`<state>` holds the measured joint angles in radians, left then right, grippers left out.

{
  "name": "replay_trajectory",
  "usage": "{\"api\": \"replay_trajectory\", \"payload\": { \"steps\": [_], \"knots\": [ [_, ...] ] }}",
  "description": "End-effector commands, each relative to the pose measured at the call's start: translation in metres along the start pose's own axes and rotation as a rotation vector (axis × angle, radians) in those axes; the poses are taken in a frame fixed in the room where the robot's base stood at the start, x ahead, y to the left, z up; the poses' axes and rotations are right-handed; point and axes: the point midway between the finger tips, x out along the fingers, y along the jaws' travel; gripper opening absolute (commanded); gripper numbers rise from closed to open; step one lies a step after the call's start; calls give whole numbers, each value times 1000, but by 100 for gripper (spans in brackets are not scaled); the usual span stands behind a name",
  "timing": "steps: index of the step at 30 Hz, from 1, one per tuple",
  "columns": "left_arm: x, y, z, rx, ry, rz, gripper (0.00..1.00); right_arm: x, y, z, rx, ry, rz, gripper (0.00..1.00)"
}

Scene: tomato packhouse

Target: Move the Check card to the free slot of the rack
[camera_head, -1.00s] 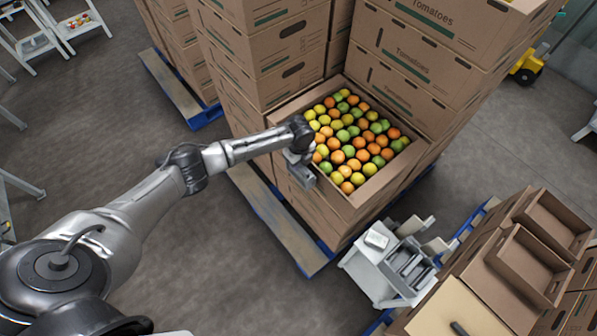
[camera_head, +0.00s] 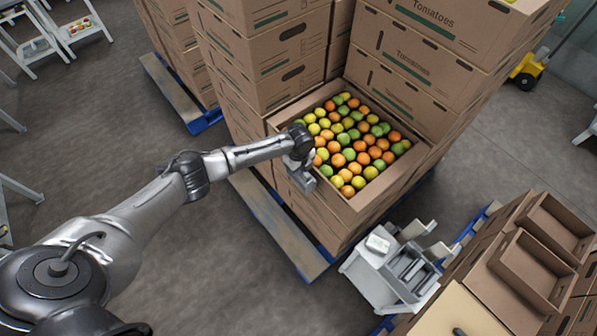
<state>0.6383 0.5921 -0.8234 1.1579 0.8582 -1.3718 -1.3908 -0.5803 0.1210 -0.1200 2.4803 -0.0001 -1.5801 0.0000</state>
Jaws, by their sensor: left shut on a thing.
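My left gripper (camera_head: 309,184) is at the near left side of the open tomato box, low against its front wall. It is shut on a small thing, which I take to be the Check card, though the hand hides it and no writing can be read. A grey rack (camera_head: 408,268) with several upright dividers stands on a small white stand, below and to the right of the gripper. Which slot of it is free is too small to tell. My right gripper is not in view.
The open box (camera_head: 387,183) of orange, yellow and green tomatoes sits among tall carton stacks (camera_head: 265,60). A white device (camera_head: 378,243) lies beside the rack on the stand (camera_head: 368,280). Empty trays (camera_head: 530,268) stand at right.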

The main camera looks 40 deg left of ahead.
Motion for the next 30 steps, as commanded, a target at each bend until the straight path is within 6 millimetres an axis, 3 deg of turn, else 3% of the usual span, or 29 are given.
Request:
{"api": "replay_trajectory", "payload": {
  "steps": [30],
  "knots": [
    [-4,0,0,0,0,0,0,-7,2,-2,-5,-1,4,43]
  ]
}}
